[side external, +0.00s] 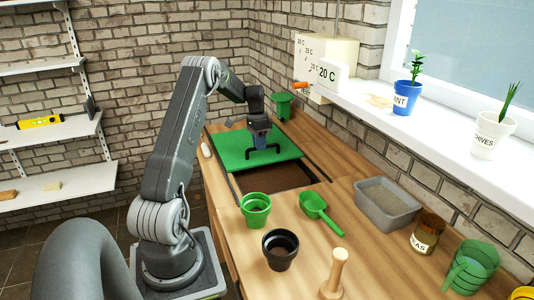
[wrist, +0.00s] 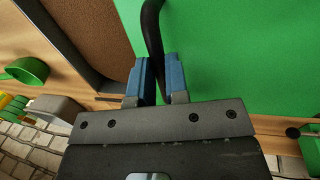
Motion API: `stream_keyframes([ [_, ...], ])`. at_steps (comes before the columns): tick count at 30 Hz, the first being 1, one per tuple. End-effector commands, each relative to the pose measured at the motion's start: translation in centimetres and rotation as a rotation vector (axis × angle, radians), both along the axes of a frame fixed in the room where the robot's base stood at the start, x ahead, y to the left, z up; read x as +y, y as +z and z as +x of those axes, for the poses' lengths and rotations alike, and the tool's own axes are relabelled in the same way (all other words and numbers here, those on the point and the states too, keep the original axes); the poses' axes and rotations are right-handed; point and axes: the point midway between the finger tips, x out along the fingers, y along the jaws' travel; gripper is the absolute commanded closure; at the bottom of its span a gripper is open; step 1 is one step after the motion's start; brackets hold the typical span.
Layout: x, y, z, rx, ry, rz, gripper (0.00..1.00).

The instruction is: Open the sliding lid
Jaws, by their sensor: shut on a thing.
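The sliding lid (side external: 233,148) is a flat green panel set in the wooden bench, with a black bar handle (side external: 263,156) near its front edge. The lid stands partly open, and brown soil (side external: 280,178) shows in the opening in front of it. My gripper (side external: 262,143) is over the lid at the handle. In the wrist view, its blue fingers (wrist: 160,82) are shut on the black handle (wrist: 151,30), one on each side. The green lid (wrist: 235,50) fills the right of that view, and the soil (wrist: 85,30) shows at upper left.
A green pot (side external: 256,209), a black pot (side external: 280,249) and a green scoop (side external: 320,211) stand or lie in front of the opening. A grey tray (side external: 386,205) is to the right. A wooden dibber (side external: 334,275) stands at the front. A green container (side external: 283,105) is behind the lid.

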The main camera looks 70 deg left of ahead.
Motion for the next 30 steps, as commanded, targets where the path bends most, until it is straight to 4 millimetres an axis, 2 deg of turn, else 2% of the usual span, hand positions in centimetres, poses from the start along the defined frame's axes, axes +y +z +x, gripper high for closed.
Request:
stream_keyframes([
  [1, 1.2, 0.0, -0.1, 0.000, 0.003, 0.003, 1.00],
  [3, 2.3, 0.0, -0.1, -0.001, 0.001, 0.003, 1.00],
  [9, 4.6, 0.0, -0.1, -0.001, 0.002, 0.004, 1.00],
  [15, 5.6, 0.1, 0.0, -0.001, 0.000, 0.003, 1.00],
  [27, 5.7, 0.1, 0.0, -0.001, 0.000, 0.002, 1.00],
  [28, 5.7, 0.1, 0.0, -0.001, 0.000, 0.002, 0.83],
  [30, 5.7, 0.1, 0.0, -0.001, 0.000, 0.002, 0.76],
])
